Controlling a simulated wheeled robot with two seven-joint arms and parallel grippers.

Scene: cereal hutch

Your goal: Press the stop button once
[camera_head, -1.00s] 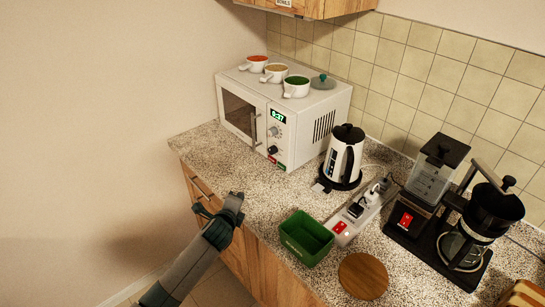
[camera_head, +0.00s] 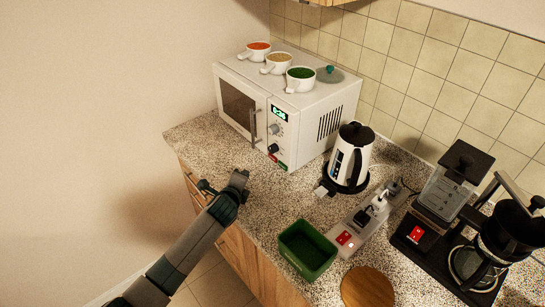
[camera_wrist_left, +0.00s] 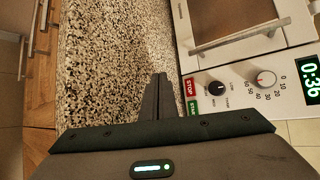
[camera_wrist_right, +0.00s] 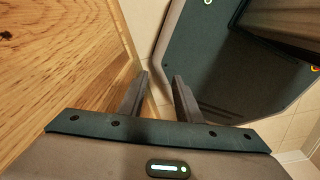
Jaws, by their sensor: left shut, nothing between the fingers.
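The white microwave (camera_head: 290,105) stands at the back left of the counter, its display lit. Its red STOP button (camera_wrist_left: 191,86) is at the panel's bottom, beside the green START button (camera_wrist_left: 194,108); the red one shows small in the head view (camera_head: 272,157). My left gripper (camera_head: 242,176) is shut and empty, in front of the panel's lower end. In the left wrist view its fingertips (camera_wrist_left: 160,78) are just left of STOP, with a visible gap. My right gripper (camera_wrist_right: 160,78) is open and empty beside a wooden surface; it is outside the head view.
Three cups (camera_head: 278,64) and a lid (camera_head: 330,74) sit on the microwave. A kettle (camera_head: 350,155), green bin (camera_head: 307,250), power strip (camera_head: 345,238) and coffee maker (camera_head: 480,245) stand to the right. Bare counter (camera_head: 215,140) lies before the microwave.

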